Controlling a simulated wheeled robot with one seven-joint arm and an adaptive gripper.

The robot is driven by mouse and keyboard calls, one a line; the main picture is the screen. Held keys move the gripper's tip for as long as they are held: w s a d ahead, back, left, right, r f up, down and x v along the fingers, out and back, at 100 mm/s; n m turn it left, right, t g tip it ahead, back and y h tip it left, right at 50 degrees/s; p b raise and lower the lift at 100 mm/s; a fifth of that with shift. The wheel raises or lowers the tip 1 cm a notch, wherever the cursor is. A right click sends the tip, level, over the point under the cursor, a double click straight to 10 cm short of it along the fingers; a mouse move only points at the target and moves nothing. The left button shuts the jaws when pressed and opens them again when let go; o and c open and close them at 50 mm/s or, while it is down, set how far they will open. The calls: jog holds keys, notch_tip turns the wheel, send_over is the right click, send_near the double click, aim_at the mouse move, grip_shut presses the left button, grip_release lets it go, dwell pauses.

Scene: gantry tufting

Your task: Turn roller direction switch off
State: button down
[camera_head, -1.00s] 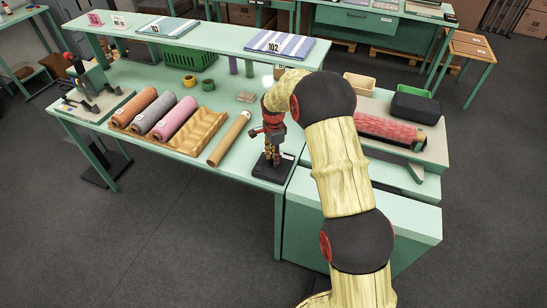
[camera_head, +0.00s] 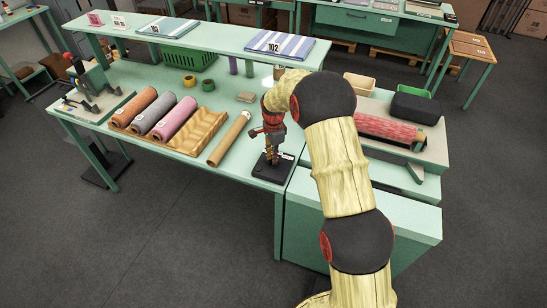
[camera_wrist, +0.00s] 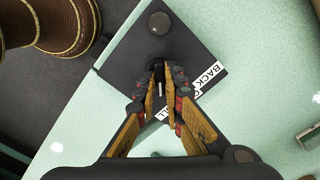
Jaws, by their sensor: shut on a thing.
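The roller direction switch is a black square plate (camera_wrist: 190,45) with white labels, one reading BACK (camera_wrist: 208,75); the other labels are partly hidden by my fingers. In the head view the plate (camera_head: 264,173) lies at the front right corner of the green table. My gripper (camera_wrist: 162,68) points down over the plate, its fingers close together on the switch lever (camera_wrist: 159,72) at the plate's middle. The lever is mostly hidden between the fingertips, so its exact position cannot be told. My gripper (camera_head: 271,155) also shows in the head view.
A raised shelf (camera_head: 225,37) runs along the back. A machine with a red roller (camera_head: 385,128) stands to the right. The table's front edge is close to the switch.

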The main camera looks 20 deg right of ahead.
jog(key=shift+n, duration=0.3)
jog(key=n, duration=0.3)
jog(key=shift+r+p, duration=0.1)
jog(key=shift+p, duration=0.3)
jog(key=n, duration=0.5)
jog(key=c, duration=1.9)
grip_release()
notch_tip(320, 180, up, 12)
